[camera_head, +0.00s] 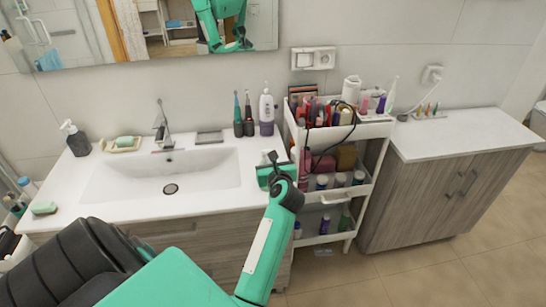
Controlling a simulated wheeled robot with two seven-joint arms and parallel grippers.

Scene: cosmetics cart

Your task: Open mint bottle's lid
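No bottle can be picked out for certain as the mint bottle. A small green bottle (345,220) stands on the bottom shelf of the white cart (329,200). Several bottles with blue and white caps stand on the middle shelf. My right gripper is not in view.
The cart's top tray is crowded with cosmetics, a hair dryer (351,90) and a dark cord. The counter holds a sink (160,175), a faucet (163,125), two electric toothbrushes (243,118) and a lotion bottle (266,112). The right cabinet top (460,132) is mostly clear.

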